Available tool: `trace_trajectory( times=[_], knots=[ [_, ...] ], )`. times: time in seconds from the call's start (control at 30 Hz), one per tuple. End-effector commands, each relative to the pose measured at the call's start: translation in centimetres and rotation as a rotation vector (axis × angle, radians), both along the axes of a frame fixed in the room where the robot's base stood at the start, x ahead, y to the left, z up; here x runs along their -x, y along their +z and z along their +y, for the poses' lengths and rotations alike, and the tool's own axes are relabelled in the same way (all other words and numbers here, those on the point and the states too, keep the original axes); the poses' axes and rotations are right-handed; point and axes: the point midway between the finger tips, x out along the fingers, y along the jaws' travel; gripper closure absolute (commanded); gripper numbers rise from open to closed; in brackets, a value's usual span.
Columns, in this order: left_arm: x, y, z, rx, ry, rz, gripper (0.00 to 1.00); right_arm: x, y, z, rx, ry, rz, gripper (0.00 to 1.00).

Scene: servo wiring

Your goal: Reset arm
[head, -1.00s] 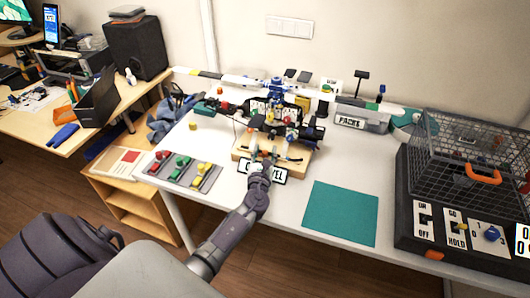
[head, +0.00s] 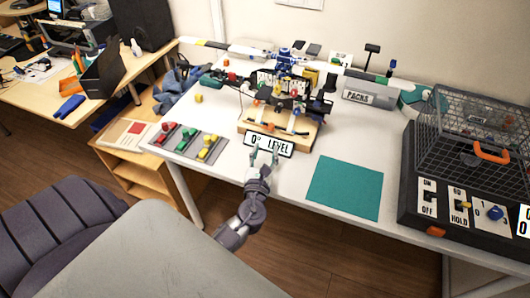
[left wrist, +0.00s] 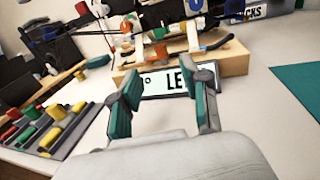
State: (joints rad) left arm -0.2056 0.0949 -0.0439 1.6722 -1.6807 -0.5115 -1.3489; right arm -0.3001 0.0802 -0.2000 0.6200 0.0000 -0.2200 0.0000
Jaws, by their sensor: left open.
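My left gripper (head: 264,156) is open and empty. It is just in front of the white sign reading "0° LEVEL" (head: 270,145) on the table. In the left wrist view its two teal-padded fingers (left wrist: 163,98) are spread apart, with the sign (left wrist: 165,82) partly hidden behind them. Behind the sign stands the wooden base (head: 300,137) with the servo rig (head: 283,95) on it. The rig has dark parts, wires and coloured pieces. My right gripper is not in view.
A tray with red, green and yellow connectors (head: 188,144) lies to the left. A teal mat (head: 345,187) lies to the right. A black wire cage (head: 470,125) and switch panel (head: 470,208) fill the right end. White table shows between them.

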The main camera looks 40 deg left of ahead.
Motion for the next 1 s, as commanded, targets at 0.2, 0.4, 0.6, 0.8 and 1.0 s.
trace_trajectory(
  times=[0.2,0.4,0.6,0.8,1.0],
  knots=[
    [0.2,0.0,-0.1,0.0,0.0,-0.001,0.54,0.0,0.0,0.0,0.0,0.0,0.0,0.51],
    [0.1,0.0,-0.1,0.0,0.0,-0.001,0.54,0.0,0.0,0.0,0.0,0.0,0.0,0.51],
    [0.4,0.2,0.1,0.033,0.012,-0.015,0.54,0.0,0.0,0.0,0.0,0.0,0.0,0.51],
    [4.3,0.9,2.3,0.519,0.202,-0.195,0.54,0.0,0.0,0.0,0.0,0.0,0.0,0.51],
    [11.4,-1.5,1.7,1.332,0.59,-0.418,0.54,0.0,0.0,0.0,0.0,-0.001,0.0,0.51]
  ],
)
